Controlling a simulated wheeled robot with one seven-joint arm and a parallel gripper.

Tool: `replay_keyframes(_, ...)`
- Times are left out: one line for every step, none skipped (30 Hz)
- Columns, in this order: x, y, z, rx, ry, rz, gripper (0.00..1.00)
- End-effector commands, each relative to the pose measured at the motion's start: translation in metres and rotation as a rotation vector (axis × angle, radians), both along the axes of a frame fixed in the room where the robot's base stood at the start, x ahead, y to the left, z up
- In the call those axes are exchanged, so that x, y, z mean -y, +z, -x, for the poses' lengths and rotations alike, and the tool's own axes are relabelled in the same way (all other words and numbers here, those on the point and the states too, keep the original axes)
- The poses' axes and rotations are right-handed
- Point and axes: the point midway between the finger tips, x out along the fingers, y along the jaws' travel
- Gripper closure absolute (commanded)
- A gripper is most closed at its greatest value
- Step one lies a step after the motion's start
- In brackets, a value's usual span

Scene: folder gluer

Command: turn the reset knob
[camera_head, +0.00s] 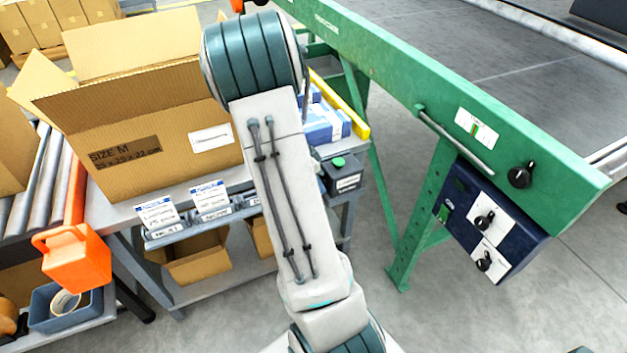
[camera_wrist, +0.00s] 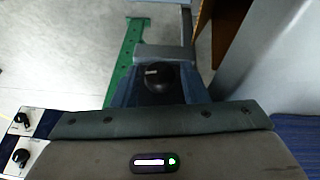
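The head view shows a black knob (camera_head: 521,175) on the end of the green machine beam. Below it a dark blue control box (camera_head: 462,187) carries an upper knob (camera_head: 485,221) and a lower knob (camera_head: 484,262) on white plates. The plate lettering is too small to read, so I cannot tell which is the reset knob. The wrist view shows two plated knobs at the left edge, (camera_wrist: 22,119) and (camera_wrist: 21,157), and a round black knob-like part (camera_wrist: 160,76) in the middle. My gripper's fingers cannot be made out in either view; contact with any knob cannot be told.
My arm link crosses the middle of the head view. A grey table (camera_head: 116,212) at left holds an open carton (camera_head: 170,125) and a small box with a green button (camera_head: 338,162). An orange part (camera_head: 75,262) juts out at left. Floor is clear around the green leg (camera_head: 412,225).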

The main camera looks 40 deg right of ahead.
Motion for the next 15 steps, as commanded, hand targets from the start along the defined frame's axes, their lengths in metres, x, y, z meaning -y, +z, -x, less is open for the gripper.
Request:
replay_keyframes(-0.0002,0.0000,0.0000,0.000,0.000,0.000,0.48)
replay_keyframes(-0.0002,0.0000,0.0000,0.000,0.000,0.000,0.48)
replay_keyframes(-0.0003,0.0000,0.0000,0.000,0.000,0.000,0.48)
replay_keyframes(-0.0003,0.0000,0.0000,0.000,0.000,0.000,0.48)
replay_keyframes(-0.0003,-0.0001,0.0000,0.000,0.000,0.000,0.48)
replay_keyframes(-0.0004,-0.0001,0.0000,0.000,0.000,0.000,0.48)
replay_keyframes(-0.0004,-0.0001,0.0000,0.000,0.000,0.000,0.48)
replay_keyframes(-0.0004,-0.0003,0.0000,0.000,0.000,0.000,0.48)
replay_keyframes(-0.0005,-0.0005,0.0001,0.002,0.000,0.000,0.48)
replay_keyframes(-0.0005,-0.0008,0.0001,0.004,0.000,0.001,0.48)
replay_keyframes(-0.0004,-0.0012,0.0004,0.009,-0.001,0.002,0.48)
replay_keyframes(-0.0006,-0.0018,0.0007,0.016,-0.001,0.004,0.48)
replay_keyframes(-0.0006,-0.0024,0.0011,0.024,-0.001,0.006,0.48)
replay_keyframes(-0.0006,-0.0027,0.0011,0.036,-0.001,0.009,0.48)
replay_keyframes(-0.0004,-0.0032,0.0015,0.053,-0.001,0.013,0.48)
